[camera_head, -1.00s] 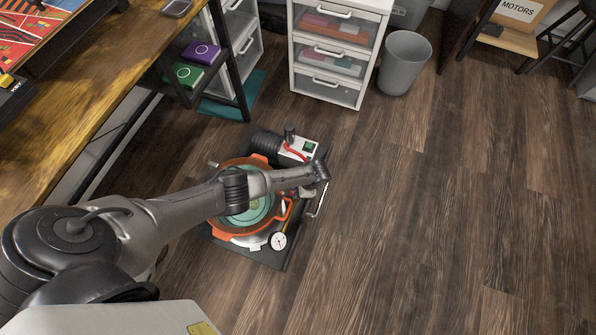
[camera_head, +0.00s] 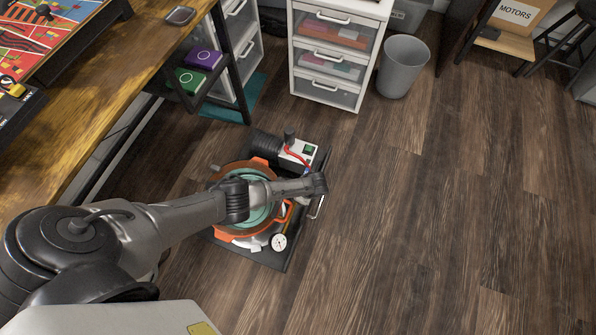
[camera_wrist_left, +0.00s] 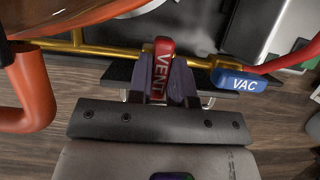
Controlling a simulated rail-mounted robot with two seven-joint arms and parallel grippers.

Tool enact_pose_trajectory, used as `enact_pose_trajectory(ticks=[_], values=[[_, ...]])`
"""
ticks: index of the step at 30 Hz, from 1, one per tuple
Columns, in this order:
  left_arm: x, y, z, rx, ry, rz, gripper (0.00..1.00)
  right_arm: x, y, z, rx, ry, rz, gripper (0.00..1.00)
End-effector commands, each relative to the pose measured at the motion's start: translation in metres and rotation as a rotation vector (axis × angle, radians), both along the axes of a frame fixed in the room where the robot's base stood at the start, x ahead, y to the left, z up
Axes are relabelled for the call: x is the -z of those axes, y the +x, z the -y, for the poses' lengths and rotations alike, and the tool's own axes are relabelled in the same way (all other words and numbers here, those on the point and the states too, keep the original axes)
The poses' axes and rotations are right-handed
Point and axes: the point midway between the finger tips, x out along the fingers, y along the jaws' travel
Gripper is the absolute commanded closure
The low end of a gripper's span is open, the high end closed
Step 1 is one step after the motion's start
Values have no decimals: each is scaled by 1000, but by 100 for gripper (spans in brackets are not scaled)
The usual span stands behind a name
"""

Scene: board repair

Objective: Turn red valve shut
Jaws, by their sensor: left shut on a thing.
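The red valve handle marked VENT (camera_wrist_left: 162,70) sits on a brass pipe (camera_wrist_left: 100,48) in the left wrist view, its length running up and down the picture. My left gripper (camera_wrist_left: 160,85) is shut on it, with a finger on each side of the handle. In the head view my left gripper (camera_head: 318,184) is over the right side of the pump unit, and my arm hides the valve there. My right gripper is not in view.
A blue VAC handle (camera_wrist_left: 240,81) lies crosswise just right of the red one. An orange hose or handle (camera_wrist_left: 28,90) is at the left. The unit has a round orange-rimmed pot (camera_head: 225,236) and a gauge (camera_head: 278,242). The floor to the right is clear.

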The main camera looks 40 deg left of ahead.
Motion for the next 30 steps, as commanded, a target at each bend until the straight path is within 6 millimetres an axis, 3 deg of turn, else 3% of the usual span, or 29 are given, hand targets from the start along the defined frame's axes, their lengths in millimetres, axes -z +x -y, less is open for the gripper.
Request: enact_pose_trajectory(ticks=[10,11,18,26,30], values=[[-1,1,2,5,-2,1,100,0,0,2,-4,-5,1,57],[-1,1,2,5,-2,1,78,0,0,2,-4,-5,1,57],[-1,1,1,3,-1,0,55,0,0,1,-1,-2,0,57],[-2,0,1,2,-1,1,55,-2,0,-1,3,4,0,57],[-15,2,5,3,-2,1,55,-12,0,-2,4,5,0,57]])
